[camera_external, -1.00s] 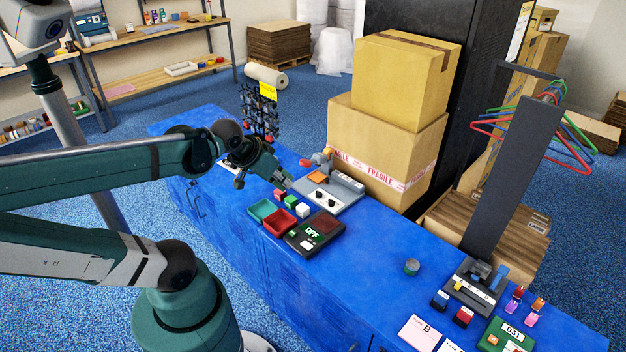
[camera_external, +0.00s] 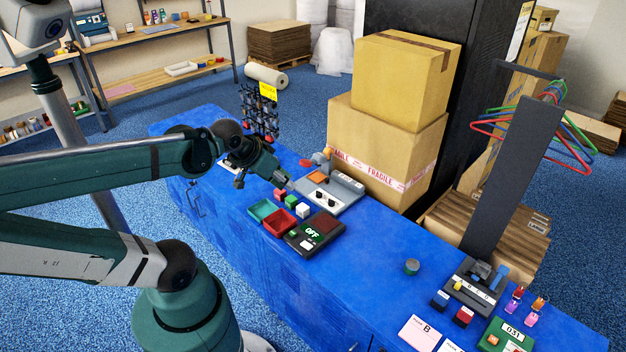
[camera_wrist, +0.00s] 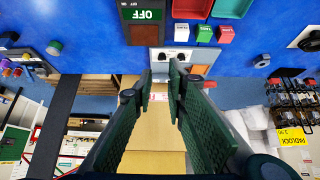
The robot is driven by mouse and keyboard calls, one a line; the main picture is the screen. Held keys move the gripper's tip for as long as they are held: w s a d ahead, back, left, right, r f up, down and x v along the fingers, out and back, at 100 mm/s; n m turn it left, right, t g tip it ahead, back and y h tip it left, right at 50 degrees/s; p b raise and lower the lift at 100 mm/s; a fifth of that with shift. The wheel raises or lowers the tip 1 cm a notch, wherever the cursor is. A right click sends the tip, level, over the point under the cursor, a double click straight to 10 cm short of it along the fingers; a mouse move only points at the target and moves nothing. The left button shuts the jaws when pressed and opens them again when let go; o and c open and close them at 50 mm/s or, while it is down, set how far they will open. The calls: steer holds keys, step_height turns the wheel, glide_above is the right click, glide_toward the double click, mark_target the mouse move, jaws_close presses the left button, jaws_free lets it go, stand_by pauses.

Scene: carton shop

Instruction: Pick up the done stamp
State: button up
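I cannot pick out the done stamp by any readable label. Two small dark blocks, one with a blue part (camera_external: 440,301) and one with a red part (camera_external: 463,316), stand at the right end of the blue bench (camera_external: 375,278) and may be stamps. My gripper (camera_external: 286,183) hangs over the bench's far left part, near the grey panel with knobs (camera_external: 334,192), well away from those blocks. In the wrist view my gripper (camera_wrist: 164,72) shows two green fingers apart with nothing held between them.
An OFF display box (camera_external: 315,232), red tray (camera_external: 279,222) and green tray (camera_external: 263,210) sit near my gripper. Stacked cartons (camera_external: 385,150) stand behind the bench. A padlock rack (camera_external: 260,115) is at back left. A dark upright post (camera_external: 512,175) rises at right. Bench around the small tin (camera_external: 411,267) is clear.

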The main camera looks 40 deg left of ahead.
steer(key=o, duration=0.5)
steer(key=w+d+r+m+g+h+p, duration=0.2)
steer(key=w+d+m, duration=0.3)
steer(key=w+d, duration=0.5)
steer(key=m+g+h+p, duration=0.1)
steer(key=m+g+p, duration=0.45)
steer(key=m, duration=0.75)
glide_above(442, 294)
steer(key=a, duration=0.2)
step_height(442, 294, down, 18)
steer(key=shift+w+r, duration=0.1)
steer(key=shift+d+f, duration=0.25)
steer(key=shift+d, duration=0.05)
